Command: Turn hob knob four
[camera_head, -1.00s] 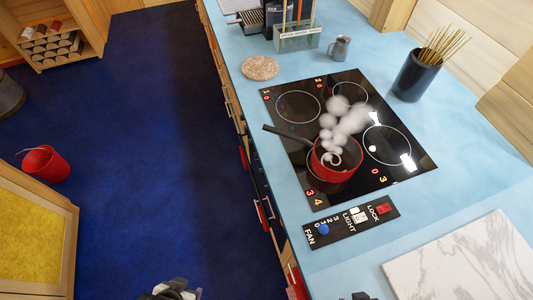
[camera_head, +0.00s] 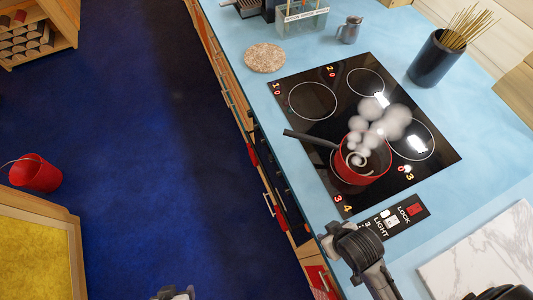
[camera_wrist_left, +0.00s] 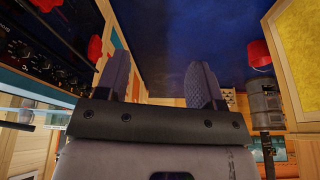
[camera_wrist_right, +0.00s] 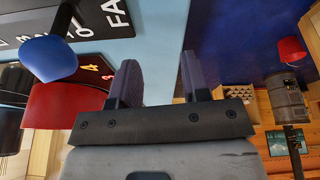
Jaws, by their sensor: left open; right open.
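Several black knobs (camera_wrist_left: 43,60) sit in a row on the dark appliance front at upper left in the left wrist view; I cannot tell which is number four. In the head view that front (camera_head: 285,185) is a dark strip below the counter edge. The black hob (camera_head: 310,125) has printed zone numbers and carries a steaming red pot (camera_head: 362,172). My left gripper (camera_head: 175,293) is open and empty over the floor, apart from the knobs; its fingers (camera_wrist_left: 155,85) show spread. My right gripper (camera_head: 332,243) is open and empty at the counter edge, by the control panel.
The panel (camera_head: 402,218) has a red lock switch; its blue fan knob (camera_wrist_right: 48,57) shows close in the right wrist view. A marble board (camera_head: 490,255) lies nearby. A red bucket (camera_head: 36,173) stands on the blue floor, which is largely clear.

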